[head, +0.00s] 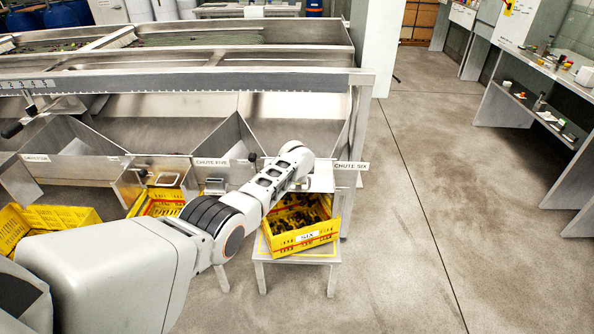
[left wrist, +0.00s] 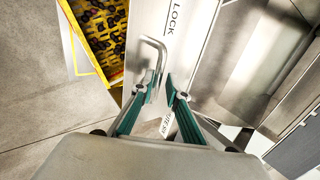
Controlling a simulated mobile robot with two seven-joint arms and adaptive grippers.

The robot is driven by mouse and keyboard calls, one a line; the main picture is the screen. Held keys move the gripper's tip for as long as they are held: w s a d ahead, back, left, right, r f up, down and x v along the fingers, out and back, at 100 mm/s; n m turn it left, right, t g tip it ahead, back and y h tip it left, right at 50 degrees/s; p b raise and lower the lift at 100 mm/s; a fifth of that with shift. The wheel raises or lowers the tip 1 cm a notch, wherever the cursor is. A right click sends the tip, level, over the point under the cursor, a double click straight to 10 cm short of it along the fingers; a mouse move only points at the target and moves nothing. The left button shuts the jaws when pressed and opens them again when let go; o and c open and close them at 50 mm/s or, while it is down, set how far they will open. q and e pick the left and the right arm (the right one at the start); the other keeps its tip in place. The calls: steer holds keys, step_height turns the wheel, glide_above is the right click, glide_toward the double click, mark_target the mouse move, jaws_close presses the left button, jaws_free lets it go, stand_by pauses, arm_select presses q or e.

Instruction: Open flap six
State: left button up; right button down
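Chute six is marked by a "CHUTE SIX" label (head: 352,166) at the right end of the machine in the head view. A pale flap panel (head: 321,179) shows below it, partly behind my left arm. In the left wrist view a metal panel (left wrist: 200,60) bears the word "LOCK", with a bent metal handle (left wrist: 161,55) beside it. My left gripper (left wrist: 160,85) has its teal fingertips apart, with the handle's lower end between or just beyond them. I cannot tell whether they touch it. The head view hides these fingers behind the arm. My right gripper is not in view.
A yellow crate marked "SIX" (head: 305,237), holding many dark items, stands on a small stand (head: 262,268) below the chute. Chute five (head: 235,135) and its yellow crate (head: 145,208) are to the left. The floor (head: 430,200) on the right is clear up to the workbenches.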

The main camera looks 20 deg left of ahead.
arm_select(q)
steer(key=shift+v, duration=0.85)
steer(key=v, duration=0.9)
steer(key=shift+s, duration=0.2)
steer(key=shift+a+r, duration=0.1)
steer(key=shift+a, duration=0.05)
steer(key=s+f+n+t+h, duration=0.2)
steer(key=s+f+n, duration=0.3)
steer(key=s+f, duration=1.25)
steer(key=s+d+f+n+h, duration=0.1)
steer(key=s+d+n, duration=0.1)
steer(key=s, duration=1)
steer(key=s+d+n+t+h, duration=0.1)
steer(key=s+d+n, duration=0.1)
steer(key=s, duration=1)
steer(key=shift+s+f+n+h, duration=0.35)
steer(key=shift+n+h, duration=0.05)
steer(key=shift+n, duration=0.3)
